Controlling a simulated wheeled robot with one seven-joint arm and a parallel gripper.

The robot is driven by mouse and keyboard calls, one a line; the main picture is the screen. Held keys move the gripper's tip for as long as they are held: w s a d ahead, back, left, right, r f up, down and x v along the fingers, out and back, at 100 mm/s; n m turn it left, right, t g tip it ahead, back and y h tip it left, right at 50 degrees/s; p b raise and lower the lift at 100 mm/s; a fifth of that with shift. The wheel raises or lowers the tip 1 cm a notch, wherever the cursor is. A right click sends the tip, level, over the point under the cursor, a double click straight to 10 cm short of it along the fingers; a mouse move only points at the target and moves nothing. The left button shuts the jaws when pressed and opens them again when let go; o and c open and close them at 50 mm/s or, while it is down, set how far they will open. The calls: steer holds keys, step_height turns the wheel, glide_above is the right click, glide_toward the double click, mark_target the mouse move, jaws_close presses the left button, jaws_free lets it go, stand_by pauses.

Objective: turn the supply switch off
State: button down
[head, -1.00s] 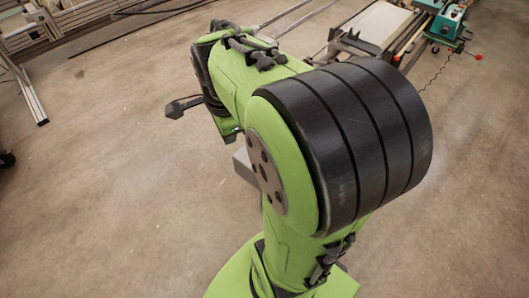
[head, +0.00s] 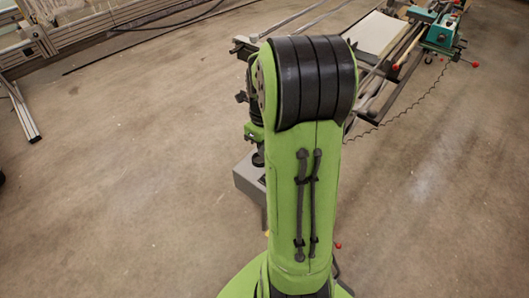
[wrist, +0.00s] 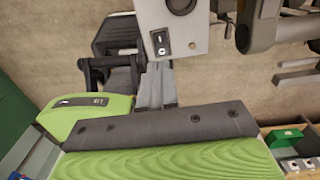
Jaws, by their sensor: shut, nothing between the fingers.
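The supply switch (wrist: 161,43) looks like a small black rocker with pale marks near the left edge of a light grey panel (wrist: 193,43) in the wrist view. I cannot tell which way the rocker is set. My gripper (wrist: 155,68) shows as grey fingers, shut together and empty, reaching up the picture just below the switch. Whether the tips touch the panel is not clear. In the head view a grey box (head: 243,182) stands left of my arm and partly behind it; the switch and fingers are not visible there.
A black round part (wrist: 181,4) sits on the panel above the switch. Dark machine parts (wrist: 256,25) lie to the right. In the head view a teal machine (head: 440,32) stands at the back right, and metal framing (head: 40,45) at the back left.

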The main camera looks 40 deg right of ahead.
step_height(320, 180, down, 11)
steer(key=b, duration=0.3)
steer(key=shift+r, duration=0.1)
steer(key=shift+w+f+b, duration=0.1)
steer(key=shift+f+b, duration=0.15)
steer(key=shift+b, duration=0.15)
steer(key=shift+s, duration=0.25)
steer(key=shift+s+r, duration=0.3)
steer(key=shift+s, duration=0.3)
